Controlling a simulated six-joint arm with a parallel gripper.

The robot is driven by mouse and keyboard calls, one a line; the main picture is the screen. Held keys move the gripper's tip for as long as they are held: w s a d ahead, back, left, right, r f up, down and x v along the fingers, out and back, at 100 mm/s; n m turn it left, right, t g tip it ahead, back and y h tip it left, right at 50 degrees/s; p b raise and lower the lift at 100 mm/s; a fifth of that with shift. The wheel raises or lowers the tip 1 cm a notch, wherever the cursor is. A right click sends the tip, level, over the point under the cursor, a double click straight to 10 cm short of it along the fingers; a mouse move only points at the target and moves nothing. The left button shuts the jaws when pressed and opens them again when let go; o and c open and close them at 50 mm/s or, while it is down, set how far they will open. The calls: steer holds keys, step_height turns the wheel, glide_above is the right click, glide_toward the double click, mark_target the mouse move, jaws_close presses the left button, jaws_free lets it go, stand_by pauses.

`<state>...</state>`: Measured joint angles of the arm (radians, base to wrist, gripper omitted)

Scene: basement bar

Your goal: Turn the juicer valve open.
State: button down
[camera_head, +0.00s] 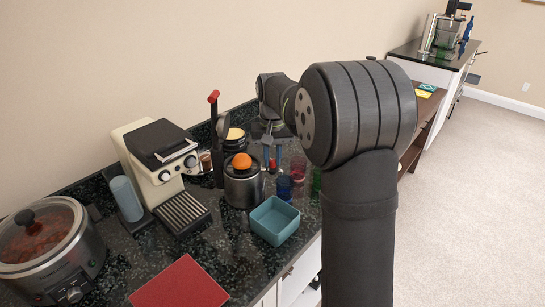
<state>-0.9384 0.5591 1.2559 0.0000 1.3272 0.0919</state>
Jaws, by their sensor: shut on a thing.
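The juicer (242,189) is a metal cylinder on the dark counter, with an orange half on top. A tall dark lever with a red knob (213,97) rises behind it. A small red-tipped part (271,165), which looks like the juicer valve, shows at the right side of the juicer. My gripper (271,160) reaches down there from above, its blue fingers on both sides of this red part and shut on it. The contact is small in the picture, and the valve's turn angle cannot be told.
A teal square bowl (275,221) stands in front of the juicer. Blue (284,188) and red (298,170) glasses stand close to its right. A coffee machine (157,158) is left, a slow cooker (46,246) far left, and a red board (181,284) in front.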

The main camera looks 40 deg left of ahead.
mark_target(273, 160)
stand_by(0.5)
steer(key=c, duration=1.3)
jaws_free()
step_height(273, 160, up, 18)
steer(key=shift+f, duration=0.25)
steer(key=shift+f, duration=0.15)
step_height(273, 160, down, 17)
steer(key=shift+f, duration=0.1)
